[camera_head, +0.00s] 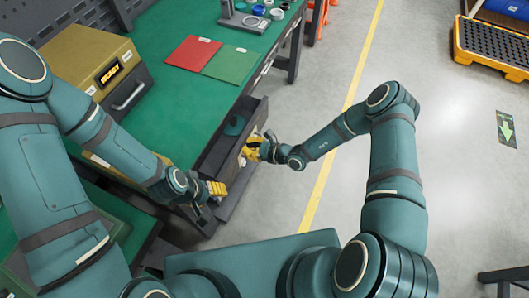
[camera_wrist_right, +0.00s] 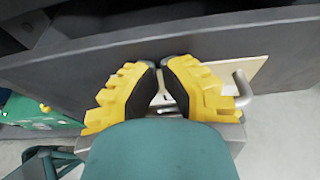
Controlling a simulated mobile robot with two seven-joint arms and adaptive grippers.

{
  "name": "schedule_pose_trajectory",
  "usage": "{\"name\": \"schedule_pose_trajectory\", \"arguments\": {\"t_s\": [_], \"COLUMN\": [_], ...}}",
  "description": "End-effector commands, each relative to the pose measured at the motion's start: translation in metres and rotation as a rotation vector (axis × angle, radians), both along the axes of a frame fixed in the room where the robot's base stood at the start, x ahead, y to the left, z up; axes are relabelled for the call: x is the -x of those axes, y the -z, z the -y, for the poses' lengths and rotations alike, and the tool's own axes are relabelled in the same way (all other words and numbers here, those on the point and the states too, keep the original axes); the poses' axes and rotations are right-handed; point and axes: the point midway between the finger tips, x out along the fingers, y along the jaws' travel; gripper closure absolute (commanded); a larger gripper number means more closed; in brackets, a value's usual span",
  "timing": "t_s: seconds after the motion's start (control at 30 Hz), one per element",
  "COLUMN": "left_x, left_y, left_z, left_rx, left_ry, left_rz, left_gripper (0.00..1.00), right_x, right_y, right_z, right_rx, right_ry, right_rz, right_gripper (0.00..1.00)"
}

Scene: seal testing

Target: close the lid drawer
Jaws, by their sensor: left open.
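The lid drawer (camera_head: 215,157) is a dark grey drawer that sticks out from under the green-topped bench. A dark green round lid (camera_head: 235,125) lies inside it. My right gripper (camera_head: 254,147) is at the outer side of the drawer front. Whether the tips touch the front is unclear. My left gripper (camera_head: 213,190) is open and empty near the drawer's near end.
On the bench (camera_head: 165,110) are a yellow box (camera_head: 90,60) with a handle, a red sheet (camera_head: 193,53) and a green sheet (camera_head: 230,64). Small rings stand on a grey fixture (camera_head: 245,18).

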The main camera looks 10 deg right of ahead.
Motion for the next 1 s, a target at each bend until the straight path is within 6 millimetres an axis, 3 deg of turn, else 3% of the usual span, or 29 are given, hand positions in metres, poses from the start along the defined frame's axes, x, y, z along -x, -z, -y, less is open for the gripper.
{"name": "schedule_pose_trajectory", "arguments": {"t_s": [0.2,0.5,0.7,1.0], "left_x": [0.002,0.004,0.005,0.005], "left_y": [0.005,0.012,0.014,0.015], "left_z": [0.000,0.001,0.001,0.001], "left_rx": [0.001,0.002,0.002,0.002], "left_ry": [0.002,0.007,0.008,0.009], "left_rz": [-0.003,-0.009,-0.011,-0.011], "left_gripper": [0.43,0.43,0.43,0.43], "right_x": [-0.031,-0.062,-0.072,-0.075], "right_y": [0.001,0.001,0.000,-0.001], "right_z": [-0.049,-0.093,-0.107,-0.111], "right_rx": [-0.001,0.001,0.000,0.000], "right_ry": [-0.004,-0.002,0.000,0.000], "right_rz": [0.003,0.002,0.001,0.001], "right_gripper": [1.00,1.00,1.00,1.00]}}
